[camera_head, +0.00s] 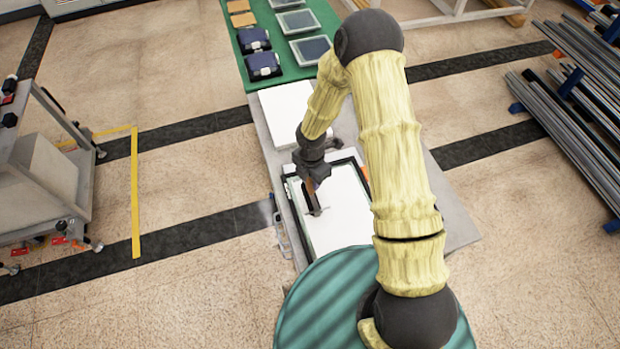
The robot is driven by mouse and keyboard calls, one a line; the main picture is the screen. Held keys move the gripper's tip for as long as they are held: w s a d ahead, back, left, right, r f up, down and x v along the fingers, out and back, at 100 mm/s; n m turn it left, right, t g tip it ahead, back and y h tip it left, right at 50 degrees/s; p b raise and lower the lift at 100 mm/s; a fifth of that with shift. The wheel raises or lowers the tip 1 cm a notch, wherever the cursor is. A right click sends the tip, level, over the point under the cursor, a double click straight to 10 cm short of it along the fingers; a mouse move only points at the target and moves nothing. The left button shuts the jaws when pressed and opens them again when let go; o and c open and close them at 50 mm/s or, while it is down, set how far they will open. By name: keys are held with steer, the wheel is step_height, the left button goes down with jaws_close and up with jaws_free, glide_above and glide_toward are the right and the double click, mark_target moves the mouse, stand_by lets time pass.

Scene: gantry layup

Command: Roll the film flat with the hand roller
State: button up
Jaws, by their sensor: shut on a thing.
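My gripper (312,181) is shut on the hand roller (315,203), a thin brown and dark tool that hangs down below it. The roller is over the left part of the white film (346,210), at or very near its surface; I cannot tell whether it touches. The film lies in a dark-edged frame on the grey table. My arm hides part of the film's right side.
A white stack or block (283,112) lies behind the frame on the grey table (459,228). Farther back, a green mat (276,38) holds dark packs and framed panels. A cart (40,180) stands left, metal bars (575,140) lie right.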

steer(key=shift+r+p, duration=1.55)
steer(key=shift+r, duration=0.7)
steer(key=shift+w, duration=0.1)
